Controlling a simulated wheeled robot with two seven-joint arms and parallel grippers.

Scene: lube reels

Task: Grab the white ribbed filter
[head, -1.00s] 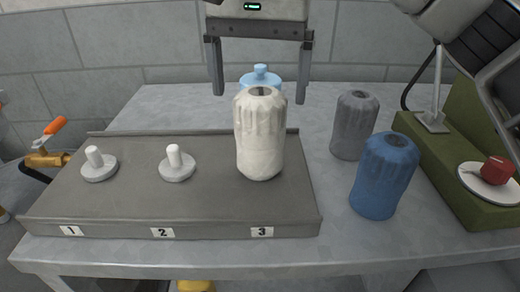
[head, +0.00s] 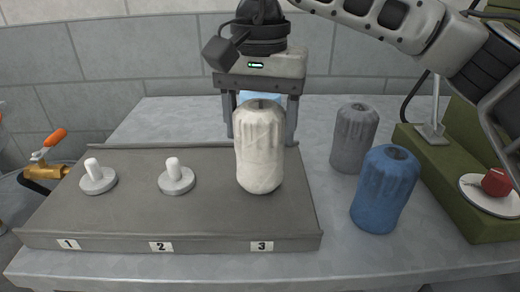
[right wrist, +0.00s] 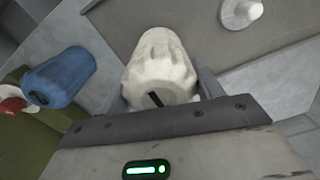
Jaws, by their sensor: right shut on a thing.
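The white ribbed filter (head: 259,150) stands upright at position 3 on the grey tray (head: 120,220). It also shows in the right wrist view (right wrist: 160,65), between the two fingers. My right gripper (head: 260,135) comes down from behind, one finger on each side of the filter, shut on its upper part. The filter hides parts of both fingers. My left gripper is in neither view.
A grey ribbed filter (head: 354,138) and a blue ribbed filter (head: 385,190) stand on the table to the right. Posts 1 (head: 98,178) and 2 (head: 176,178) are bare. A green stand with a white plate (head: 488,194) is at far right. A light blue object is mostly hidden behind the gripper.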

